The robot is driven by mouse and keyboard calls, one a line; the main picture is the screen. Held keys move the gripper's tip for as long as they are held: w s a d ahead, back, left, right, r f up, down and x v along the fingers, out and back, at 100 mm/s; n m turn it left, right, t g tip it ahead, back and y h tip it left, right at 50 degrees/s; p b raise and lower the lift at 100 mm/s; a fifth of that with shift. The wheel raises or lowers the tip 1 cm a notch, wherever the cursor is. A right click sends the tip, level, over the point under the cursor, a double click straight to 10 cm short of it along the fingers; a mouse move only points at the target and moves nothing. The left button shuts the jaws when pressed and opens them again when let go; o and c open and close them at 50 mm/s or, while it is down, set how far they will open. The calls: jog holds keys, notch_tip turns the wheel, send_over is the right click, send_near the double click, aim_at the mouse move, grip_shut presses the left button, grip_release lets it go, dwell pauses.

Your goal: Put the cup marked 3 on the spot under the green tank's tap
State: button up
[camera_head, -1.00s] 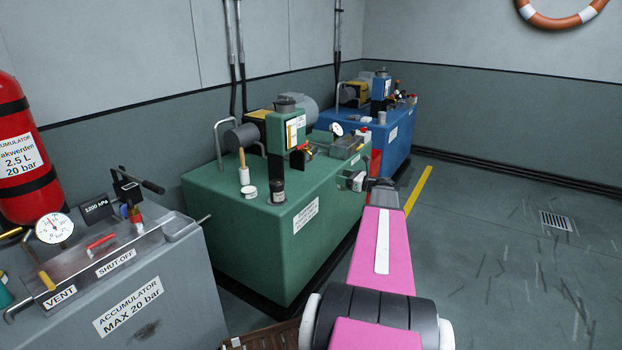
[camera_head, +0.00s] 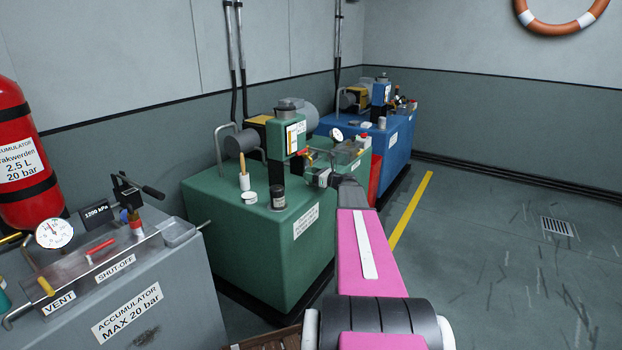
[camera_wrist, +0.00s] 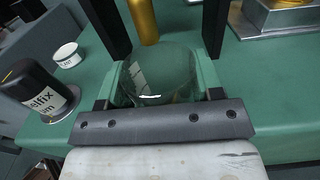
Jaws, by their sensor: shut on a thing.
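My gripper (camera_head: 316,176) is over the right part of the green tank (camera_head: 235,225), small and partly hidden by my wrist in the head view. In the wrist view it is shut on a clear, see-through cup (camera_wrist: 155,88), held between the two fingers. No number can be read on this cup. The tank's top shows around it. A red-handled tap (camera_head: 305,152) is at the tank's column, close to my gripper. A brass-coloured cylinder (camera_wrist: 145,22) stands just beyond the cup in the wrist view. I cannot make out the spot under the tap.
A black labelled can (camera_head: 278,196) and a small white tub (camera_head: 249,196) stand on the green tank, left of my gripper. A white pot with a wooden handle (camera_head: 243,180) is behind them. A blue tank (camera_head: 393,140) stands beyond. A grey accumulator (camera_head: 165,290) is at left.

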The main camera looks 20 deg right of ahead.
jog(key=shift+w+a+f, duration=0.2)
jog(key=shift+w+f, duration=0.05)
jog(key=shift+f, duration=0.5)
jog(key=shift+f, duration=0.1)
jog(key=o, duration=0.9)
jog(key=v, duration=1.2)
